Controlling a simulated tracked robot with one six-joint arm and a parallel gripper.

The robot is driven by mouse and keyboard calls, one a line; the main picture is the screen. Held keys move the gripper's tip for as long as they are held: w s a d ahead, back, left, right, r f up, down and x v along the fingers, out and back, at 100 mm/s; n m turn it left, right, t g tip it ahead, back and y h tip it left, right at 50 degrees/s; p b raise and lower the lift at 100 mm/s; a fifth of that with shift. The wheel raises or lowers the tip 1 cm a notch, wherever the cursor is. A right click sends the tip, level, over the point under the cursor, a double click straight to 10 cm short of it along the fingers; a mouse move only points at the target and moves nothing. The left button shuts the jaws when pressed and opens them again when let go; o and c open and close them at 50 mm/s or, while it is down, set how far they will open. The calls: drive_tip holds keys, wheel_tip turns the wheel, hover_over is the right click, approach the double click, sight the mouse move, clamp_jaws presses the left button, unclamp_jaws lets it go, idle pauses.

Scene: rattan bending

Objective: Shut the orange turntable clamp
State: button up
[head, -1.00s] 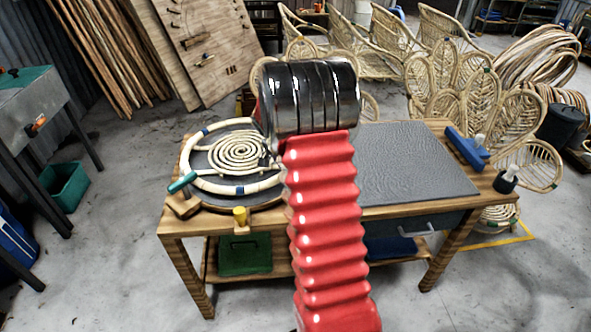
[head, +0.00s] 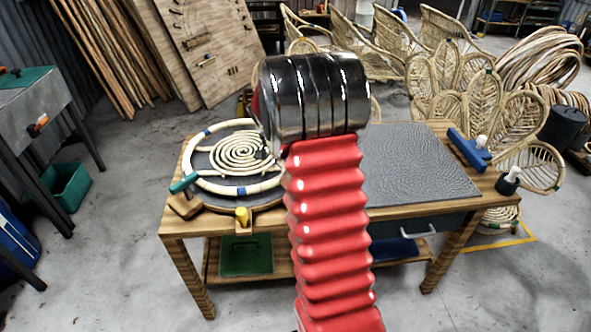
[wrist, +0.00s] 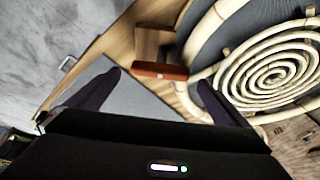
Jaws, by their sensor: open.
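The orange clamp handle (wrist: 160,71) shows in the wrist view as a short red-orange bar beside a wooden block, at the rim of the turntable. In the head view it is hidden behind my arm. My gripper (wrist: 159,82) is open, its two dark fingers on either side of the bar in the picture; I cannot tell how far off the bar is. The round turntable (head: 209,160) with a pale rattan ring and spiral (head: 240,154) lies on the left of the bench. The spiral also shows at right in the wrist view (wrist: 272,73).
A teal clamp (head: 184,183) sits at the turntable's left edge and a yellow one (head: 242,216) at its front. A grey mat (head: 415,165) covers the bench's right half, clear. A blue tool (head: 468,149) and a dark pot (head: 507,182) stand at the right edge.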

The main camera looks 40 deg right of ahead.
drive_tip(key=v, duration=0.9)
drive_tip(key=shift+r, duration=0.25)
drive_tip(key=shift+a, duration=0.1)
drive_tip(key=s+a+r+n+t+y, duration=0.2)
drive_tip(key=s+a+r+n, duration=0.1)
drive_tip(key=s+a+n, duration=0.5)
drive_tip(key=s+a+r+n+t+y, duration=0.2)
drive_tip(key=s+a+r+n, duration=0.2)
drive_tip(key=s+a+n, duration=0.4)
drive_tip(key=s+a, duration=0.3)
drive_tip(key=a, duration=0.4)
drive_tip(key=s+a, duration=0.4)
drive_tip(key=a, duration=0.4)
drive_tip(key=shift+t, duration=0.4)
